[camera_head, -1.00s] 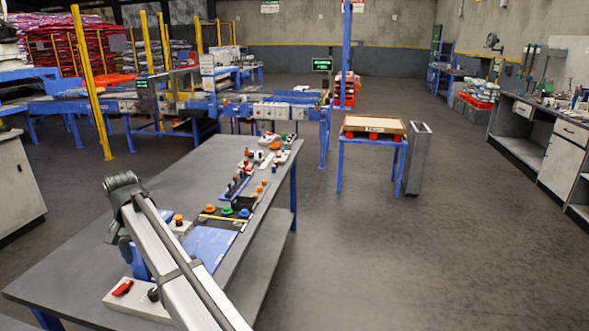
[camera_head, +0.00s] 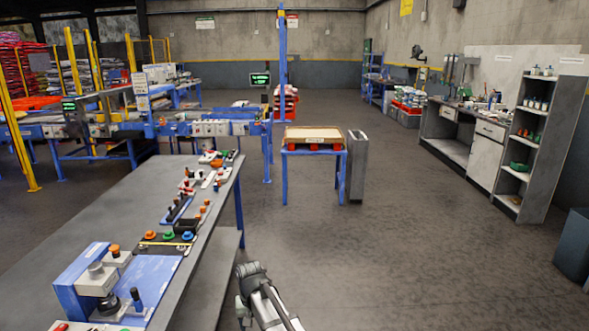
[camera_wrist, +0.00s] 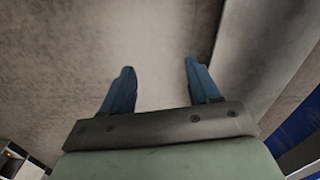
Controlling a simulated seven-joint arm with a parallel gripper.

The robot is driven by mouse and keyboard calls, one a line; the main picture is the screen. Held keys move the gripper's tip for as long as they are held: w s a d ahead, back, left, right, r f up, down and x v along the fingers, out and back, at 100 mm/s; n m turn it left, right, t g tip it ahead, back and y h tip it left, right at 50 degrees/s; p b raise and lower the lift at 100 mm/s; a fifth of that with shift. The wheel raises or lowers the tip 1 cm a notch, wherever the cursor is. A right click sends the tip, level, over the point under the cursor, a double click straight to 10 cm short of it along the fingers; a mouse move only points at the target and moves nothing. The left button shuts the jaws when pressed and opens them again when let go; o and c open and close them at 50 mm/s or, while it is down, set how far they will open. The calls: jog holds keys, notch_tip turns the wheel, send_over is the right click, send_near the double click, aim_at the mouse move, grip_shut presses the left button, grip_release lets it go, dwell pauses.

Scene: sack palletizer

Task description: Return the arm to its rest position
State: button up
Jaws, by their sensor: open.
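My gripper (camera_wrist: 158,80) shows in the wrist view with its two blue fingers spread apart and nothing between them. Beyond the fingers is a plain grey-brown surface. In the head view my arm shows at the bottom centre, right of the workbench (camera_head: 110,215) and apart from it. The gripper's fingers cannot be made out in that view.
The bench carries a blue-and-grey device (camera_head: 85,290), coloured buttons (camera_head: 168,237) and several small parts. A blue stand with a tray (camera_head: 313,140) and a grey bin (camera_head: 358,165) stand ahead. Shelves (camera_head: 535,150) line the right. The floor (camera_head: 400,250) between is clear.

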jog(key=s+d+f+m, duration=0.1)
jog(key=s+d+f, duration=0.3)
jog(key=d, duration=0.6)
jog(key=s+d+f, duration=0.4)
jog(key=d, duration=0.6)
jog(key=s+d+f+m, duration=0.1)
jog(key=s+d+f, duration=0.3)
jog(key=d, duration=0.6)
jog(key=s+f+g, duration=0.3)
jog(key=s+f, duration=0.7)
jog(key=s, duration=0.4)
jog(key=s+f+g, duration=0.3)
jog(key=s+f, duration=0.7)
jog(key=s, duration=0.5)
jog(key=shift+s+a+f+g, duration=0.25)
jog(key=shift+f+g, duration=0.1)
jog(key=shift+g, duration=0.05)
